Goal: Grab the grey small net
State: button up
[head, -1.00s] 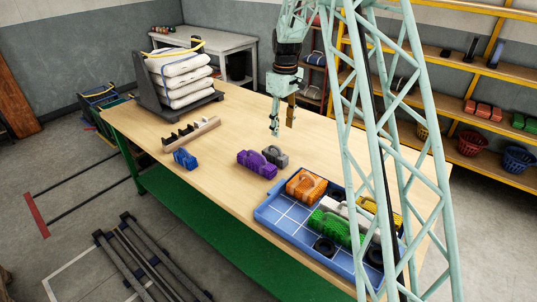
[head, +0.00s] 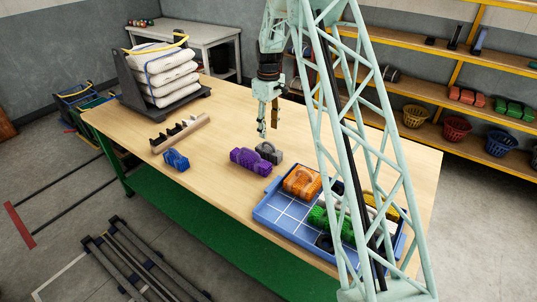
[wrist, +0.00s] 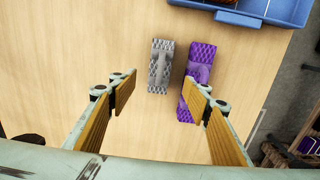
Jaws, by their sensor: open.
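The grey small net (head: 268,152) is a small grey bundle with a loop handle on the wooden table, just behind and right of the purple net (head: 249,160). In the wrist view the grey net (wrist: 160,66) lies beyond the fingertips, between their lines, with the purple net (wrist: 197,82) close on its right. My gripper (head: 268,120) is open and empty, pointing down above the table near the grey net. In the wrist view my gripper (wrist: 158,90) has its right finger overlapping the lower end of the purple net.
A blue tray (head: 278,222) holds orange, green, white and yellow nets at the front right. A small blue net (head: 176,160) and a notched wooden rack (head: 180,133) lie to the left. A stand with stacked white bags (head: 170,75) is at the back left.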

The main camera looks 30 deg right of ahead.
aim_at(269, 143)
jog(key=shift+f, duration=0.15)
jog(key=shift+f, duration=4.15)
jog(key=shift+f, duration=0.15)
jog(key=shift+s+f+b, duration=0.1)
jog(key=shift+f+b, duration=0.35)
jog(key=shift+f, duration=2)
jog(key=c, duration=1)
